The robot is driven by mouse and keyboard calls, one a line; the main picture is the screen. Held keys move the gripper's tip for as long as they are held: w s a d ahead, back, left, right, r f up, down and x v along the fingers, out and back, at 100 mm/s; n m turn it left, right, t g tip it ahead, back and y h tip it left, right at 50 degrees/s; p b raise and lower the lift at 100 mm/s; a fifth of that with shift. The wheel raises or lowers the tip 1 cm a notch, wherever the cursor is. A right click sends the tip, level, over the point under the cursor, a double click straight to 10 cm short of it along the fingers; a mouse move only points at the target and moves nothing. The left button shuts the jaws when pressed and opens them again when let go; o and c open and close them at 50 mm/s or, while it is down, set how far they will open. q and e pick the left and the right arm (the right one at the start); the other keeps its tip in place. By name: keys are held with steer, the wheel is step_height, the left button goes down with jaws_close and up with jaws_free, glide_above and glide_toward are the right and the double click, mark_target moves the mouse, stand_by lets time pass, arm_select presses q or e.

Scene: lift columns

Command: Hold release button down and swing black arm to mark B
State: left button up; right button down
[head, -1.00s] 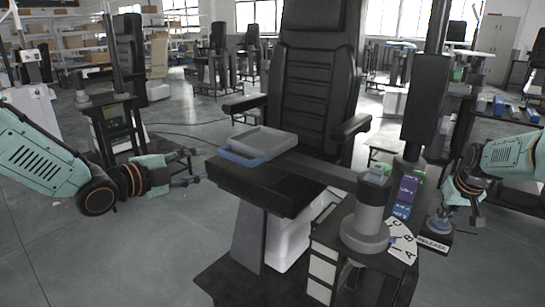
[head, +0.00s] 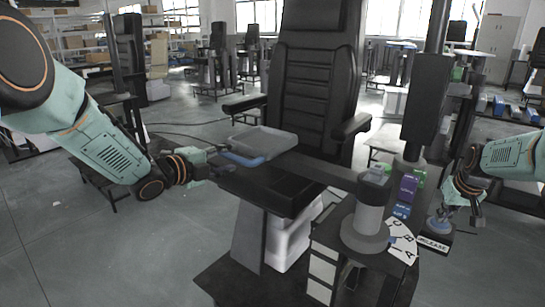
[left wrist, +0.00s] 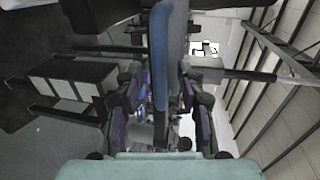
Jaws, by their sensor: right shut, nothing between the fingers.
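The black arm (head: 318,168) runs left from a grey post (head: 369,206) and carries a grey tray (head: 265,141) with a blue handle (head: 243,159). A white fan plate (head: 403,243) with marks A, B and C lies at the post's foot. My left gripper (head: 222,163) is open at the tray's left end. In the left wrist view the blue handle (left wrist: 170,50) shows between the spread fingers (left wrist: 160,115). My right gripper (head: 446,212) is shut over the blue release button (head: 438,226) beside the RELEASE label (head: 433,243). Whether the button is pressed down I cannot tell.
A black chair (head: 318,75) stands behind the tray, its armrests close to it. A dark upright column (head: 427,95) rises behind the post. Purple, green and blue labels (head: 408,187) sit beside the post.

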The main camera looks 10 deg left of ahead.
arm_select(q)
steer(key=shift+x, duration=1.4)
